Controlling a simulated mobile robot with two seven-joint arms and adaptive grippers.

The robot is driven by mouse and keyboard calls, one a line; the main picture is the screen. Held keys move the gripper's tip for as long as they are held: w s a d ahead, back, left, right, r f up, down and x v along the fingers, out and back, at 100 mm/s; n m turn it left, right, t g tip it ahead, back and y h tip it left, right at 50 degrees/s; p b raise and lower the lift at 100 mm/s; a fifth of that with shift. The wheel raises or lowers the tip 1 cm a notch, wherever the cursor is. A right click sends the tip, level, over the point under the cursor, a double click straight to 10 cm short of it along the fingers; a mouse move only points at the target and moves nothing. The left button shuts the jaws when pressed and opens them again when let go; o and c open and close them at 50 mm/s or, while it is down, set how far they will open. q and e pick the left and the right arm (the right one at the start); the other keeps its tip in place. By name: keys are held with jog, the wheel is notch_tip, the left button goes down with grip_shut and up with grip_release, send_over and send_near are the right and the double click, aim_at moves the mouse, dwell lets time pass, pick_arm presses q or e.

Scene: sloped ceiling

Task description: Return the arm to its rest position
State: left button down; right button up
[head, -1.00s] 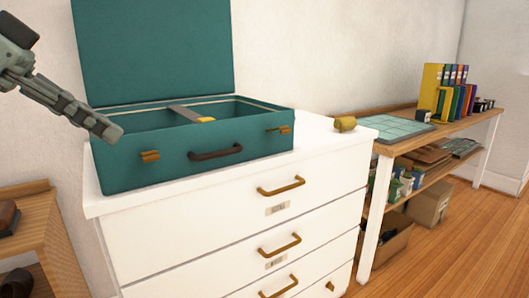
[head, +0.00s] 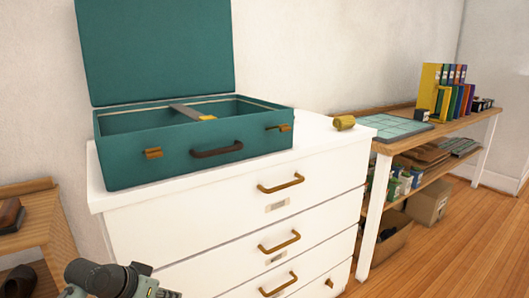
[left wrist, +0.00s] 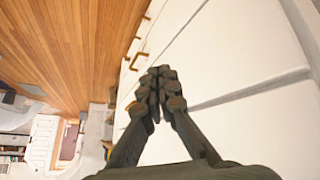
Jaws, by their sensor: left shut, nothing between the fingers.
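My left gripper (left wrist: 160,85) shows in the left wrist view with its dark fingers together and nothing between them. The white drawer front of the dresser lies beyond the fingers, and I cannot tell the exact gap. In the head view, part of my left arm shows at the bottom left edge, low in front of the dresser (head: 330,150). The fingers are not clear there. My right gripper is in neither view.
An open teal suitcase (head: 125,170) stands on the dresser, with a yellow roll (head: 344,123) to its right. Brass drawer handles (head: 281,183) stick out from the dresser's front. A wooden shelf (head: 45,225) is at left, and a workbench (head: 455,128) at right. Wooden floor is clear at lower right.

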pick_arm(q)
jog(key=s+a+f+n+g+y, duration=0.1)
jog(key=s+a+f+y, duration=0.1)
jog(key=s+f, duration=1.1)
jog(key=s+a+f+g+y, duration=0.2)
jog(key=s+a+f+y, duration=0.1)
jog(key=s+f, duration=1)
jog(key=shift+f+n+g, duration=0.3)
jog(key=shift+n, duration=0.1)
jog(key=shift+w, duration=0.1)
